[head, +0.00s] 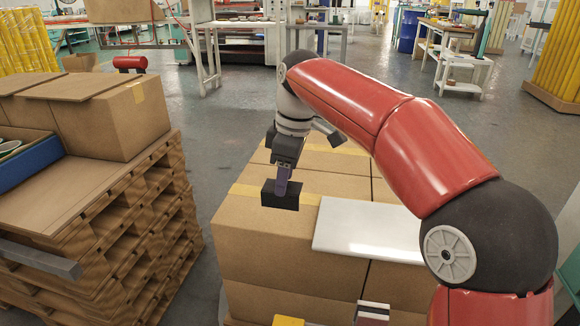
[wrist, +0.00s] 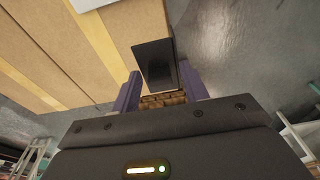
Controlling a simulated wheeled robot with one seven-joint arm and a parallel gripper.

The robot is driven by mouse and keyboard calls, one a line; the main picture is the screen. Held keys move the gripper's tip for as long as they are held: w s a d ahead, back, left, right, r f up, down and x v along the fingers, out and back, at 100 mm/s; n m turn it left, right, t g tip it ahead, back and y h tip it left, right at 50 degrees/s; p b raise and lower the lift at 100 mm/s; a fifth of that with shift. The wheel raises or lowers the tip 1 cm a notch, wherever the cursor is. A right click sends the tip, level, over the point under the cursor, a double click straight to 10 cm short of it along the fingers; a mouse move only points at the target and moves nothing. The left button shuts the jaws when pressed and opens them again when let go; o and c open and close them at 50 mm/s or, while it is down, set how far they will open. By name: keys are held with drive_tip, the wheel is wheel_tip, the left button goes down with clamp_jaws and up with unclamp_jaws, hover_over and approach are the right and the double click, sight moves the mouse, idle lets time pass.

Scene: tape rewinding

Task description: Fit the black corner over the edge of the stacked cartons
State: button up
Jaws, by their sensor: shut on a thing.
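The black corner (head: 281,195) is held in my gripper (head: 284,183) at the left edge of the stacked cartons (head: 262,241). In the wrist view, the black corner (wrist: 155,63) is a dark plate between the two purple fingers of my gripper (wrist: 160,82), beside the cartons' edge (wrist: 70,45). My gripper is shut on the corner. I cannot tell whether the corner touches the carton or hangs just off its edge. Its inner side is hidden.
A white board (head: 368,229) lies on the cartons, right of the corner. A wooden pallet stack (head: 110,240) with boxes (head: 112,118) stands to the left, across a strip of free floor. Small items (head: 372,312) show at the bottom edge. Grey floor behind is mostly clear.

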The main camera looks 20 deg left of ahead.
sight(289, 188)
drive_tip(key=shift+s+f+b, duration=0.1)
drive_tip(key=shift+f+b, duration=2.95)
drive_tip(key=shift+b, duration=0.3)
drive_tip(key=shift+d+r+p, duration=0.1)
drive_tip(key=shift+d+p, duration=0.05)
drive_tip(key=shift+p, duration=0.45)
drive_tip(key=shift+f, duration=0.2)
drive_tip(key=shift+f+b, duration=0.95)
drive_tip(key=shift+f, duration=0.75)
drive_tip(key=shift+f, duration=0.6)
drive_tip(key=o, duration=1.4)
drive_tip(key=shift+o, duration=0.2)
drive_tip(key=shift+r, duration=0.1)
wheel_tip(289, 188, up, 8)
drive_tip(key=p, duration=0.8)
